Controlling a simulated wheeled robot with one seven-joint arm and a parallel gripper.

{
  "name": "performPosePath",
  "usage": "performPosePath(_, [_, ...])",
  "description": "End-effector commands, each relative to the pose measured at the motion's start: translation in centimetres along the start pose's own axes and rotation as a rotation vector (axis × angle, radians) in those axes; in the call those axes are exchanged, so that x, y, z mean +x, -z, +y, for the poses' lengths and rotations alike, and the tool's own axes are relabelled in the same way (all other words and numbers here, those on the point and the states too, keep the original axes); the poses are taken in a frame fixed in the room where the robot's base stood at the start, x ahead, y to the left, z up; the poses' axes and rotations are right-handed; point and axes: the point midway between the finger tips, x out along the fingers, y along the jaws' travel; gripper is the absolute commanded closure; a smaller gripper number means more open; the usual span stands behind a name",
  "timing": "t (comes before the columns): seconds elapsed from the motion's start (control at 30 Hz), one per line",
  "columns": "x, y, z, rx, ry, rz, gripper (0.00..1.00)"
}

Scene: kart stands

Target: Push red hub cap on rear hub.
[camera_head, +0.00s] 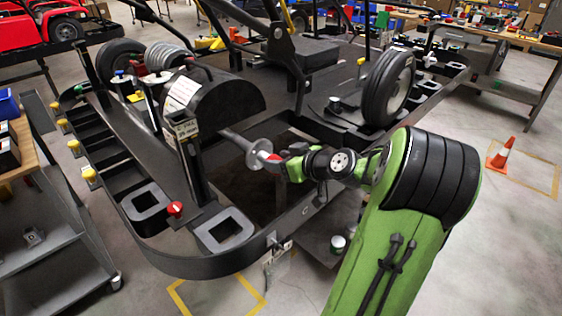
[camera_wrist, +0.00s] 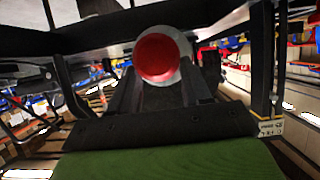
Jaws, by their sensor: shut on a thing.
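The red hub cap (camera_head: 264,155) is at the tip of my gripper (camera_head: 275,159), against or very near the round grey rear hub (camera_head: 252,153) at the end of a grey axle. In the wrist view the cap (camera_wrist: 157,57) shows as a red disc with the pale grey hub (camera_wrist: 178,38) around and behind it. The dark fingers of my gripper (camera_wrist: 159,88) stand on both sides below the cap and are shut on it. Whether the cap is seated on the hub or just short of it cannot be told.
The black kart stand (camera_head: 215,262) surrounds the axle, with an open gap under the hub. A red knob (camera_head: 175,208) sits on its left deck. A grey cart (camera_head: 45,240) stands at left, an orange cone (camera_head: 502,153) at right.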

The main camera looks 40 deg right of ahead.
Motion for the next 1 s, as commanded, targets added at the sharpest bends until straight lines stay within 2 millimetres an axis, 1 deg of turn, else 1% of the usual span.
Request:
performPosePath(0.27, [0.1, 0.0, 0.0, 0.0, 0.001, 0.0, 0.89])
performPosePath(1.0, [1.8, 0.8, -0.1, 0.0, 0.001, 0.0, 0.89])
